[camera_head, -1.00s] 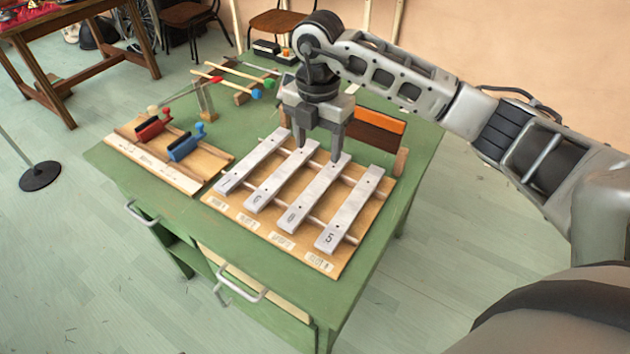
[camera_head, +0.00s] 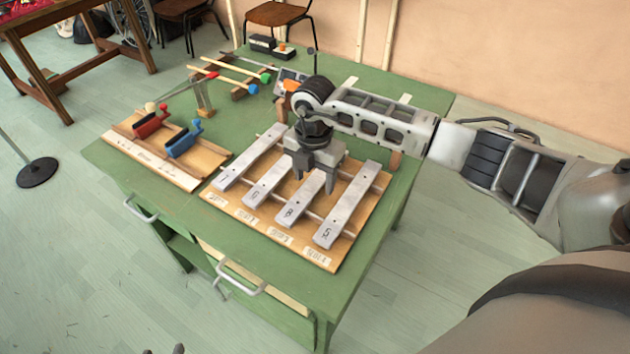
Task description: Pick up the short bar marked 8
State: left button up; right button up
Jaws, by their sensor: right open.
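The short bar marked 8 (camera_head: 293,212) is a pale grey metal bar, third from the left on the wooden bar frame (camera_head: 237,205). It lies across the frame's rails, and its far part is hidden under my right gripper. My right gripper (camera_head: 314,181) points down over the bar's far half, open, with one fingertip on each side of the bar. I cannot tell whether the fingers touch it. My left gripper is not clearly in view.
Bars marked 6 (camera_head: 265,186) and 5 (camera_head: 345,209) lie close on either side, with another bar (camera_head: 248,160) at the far left. A wooden board with red and blue clamps (camera_head: 184,141) stands left. Mallets (camera_head: 228,75) lie behind. The green tabletop's front left is clear.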

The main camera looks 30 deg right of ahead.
jog(key=c, duration=1.2)
jog(key=shift+r, duration=0.15)
